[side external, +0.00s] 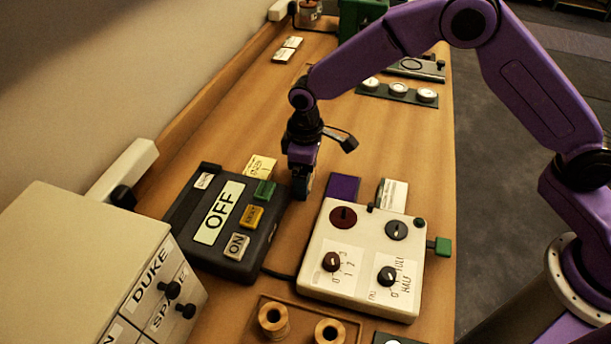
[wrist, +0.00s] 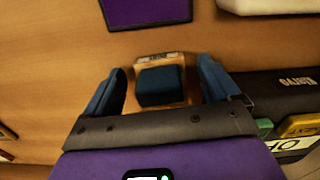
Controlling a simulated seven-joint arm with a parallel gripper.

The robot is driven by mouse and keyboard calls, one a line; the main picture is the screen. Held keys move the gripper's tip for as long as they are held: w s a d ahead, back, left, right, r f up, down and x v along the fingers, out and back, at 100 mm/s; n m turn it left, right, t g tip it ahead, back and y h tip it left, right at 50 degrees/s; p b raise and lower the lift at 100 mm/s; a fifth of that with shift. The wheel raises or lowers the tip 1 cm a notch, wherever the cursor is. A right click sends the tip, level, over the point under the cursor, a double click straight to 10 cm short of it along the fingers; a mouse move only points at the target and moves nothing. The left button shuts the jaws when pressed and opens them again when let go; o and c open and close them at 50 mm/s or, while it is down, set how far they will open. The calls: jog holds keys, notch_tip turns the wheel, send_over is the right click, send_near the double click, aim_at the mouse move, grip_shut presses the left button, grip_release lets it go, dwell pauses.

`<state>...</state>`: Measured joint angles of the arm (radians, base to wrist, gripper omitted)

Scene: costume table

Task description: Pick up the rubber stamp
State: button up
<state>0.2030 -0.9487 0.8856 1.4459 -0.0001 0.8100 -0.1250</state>
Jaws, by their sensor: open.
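The rubber stamp appears to be the small wooden block with a dark blue top (wrist: 160,86) and a printed label along its far edge, in the wrist view. It stands on the table between the two blue fingers of my gripper (wrist: 162,75). The fingers are spread, with a gap visible on each side of the block. In the side view my gripper (side external: 302,182) points down at the table, between the black OFF box and the purple square. I cannot make out the stamp there; the gripper seems to hide it.
The black box with the OFF display (side external: 219,212) stands close left of my gripper. A purple square (side external: 342,188) and a white panel with knobs (side external: 362,262) are at the right. A white drawer cabinet (side external: 85,265) stands front left. Bare table lies behind the gripper.

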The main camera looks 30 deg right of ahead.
jog(key=shift+f, duration=0.2)
jog(key=c, duration=1.1)
jog(key=shift+r, duration=0.15)
jog(key=shift+c, duration=0.2)
jog(key=shift+r, duration=0.25)
jog(key=r, duration=0.3)
jog(key=shift+s+d, duration=0.1)
jog(key=shift+s, duration=0.1)
jog(key=s+d+r, duration=0.7)
jog(key=s+r, duration=0.2)
jog(key=s, duration=0.2)
jog(key=shift+s+r, duration=0.15)
jog(key=shift+s, duration=0.2)
